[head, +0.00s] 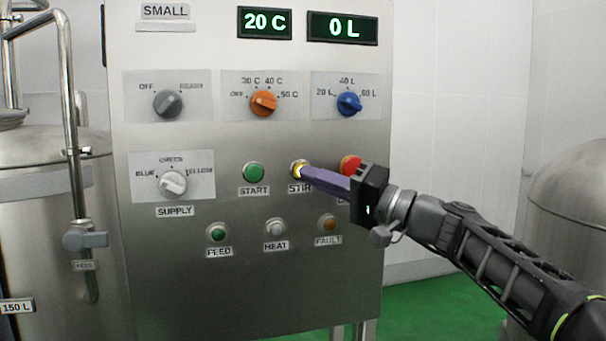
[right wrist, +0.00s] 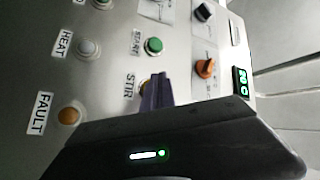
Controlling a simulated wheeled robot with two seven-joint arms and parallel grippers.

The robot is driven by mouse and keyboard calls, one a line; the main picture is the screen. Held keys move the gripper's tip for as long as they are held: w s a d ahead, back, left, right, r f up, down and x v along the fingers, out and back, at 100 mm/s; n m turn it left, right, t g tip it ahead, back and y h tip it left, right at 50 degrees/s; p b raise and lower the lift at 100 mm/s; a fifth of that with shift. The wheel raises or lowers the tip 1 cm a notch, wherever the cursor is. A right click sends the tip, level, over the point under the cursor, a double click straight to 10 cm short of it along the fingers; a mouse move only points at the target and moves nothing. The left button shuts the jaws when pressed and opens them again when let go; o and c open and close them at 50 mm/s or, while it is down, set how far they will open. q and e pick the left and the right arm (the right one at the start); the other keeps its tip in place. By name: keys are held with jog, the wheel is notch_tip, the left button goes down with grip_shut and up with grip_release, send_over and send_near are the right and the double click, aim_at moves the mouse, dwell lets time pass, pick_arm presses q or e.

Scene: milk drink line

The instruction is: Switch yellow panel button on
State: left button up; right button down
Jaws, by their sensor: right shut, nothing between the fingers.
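The yellow button (head: 298,168) sits above the STIR label on the steel control panel (head: 230,290). It looks bright in the head view and is partly covered by my fingertips. My right gripper (head: 306,172) is shut and empty, with its purple fingers pointing left and their tips at the button. Whether they touch or press it cannot be told. In the right wrist view the shut fingers (right wrist: 156,92) reach the panel beside the STIR label (right wrist: 129,86), and the button is mostly hidden behind them. My left gripper is not in view.
The green START button (head: 253,172) is left of the fingers; a red button (head: 350,163) is behind my right gripper. Lamps, including FAULT (head: 328,222), sit below; knobs, including the orange one (head: 264,103), sit above. Steel tanks stand on both sides.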

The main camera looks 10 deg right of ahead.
jog(key=s+b, duration=0.4)
jog(key=s, duration=0.1)
jog(key=shift+s+d, duration=0.15)
jog(key=shift+s, duration=0.25)
dwell(2.4)
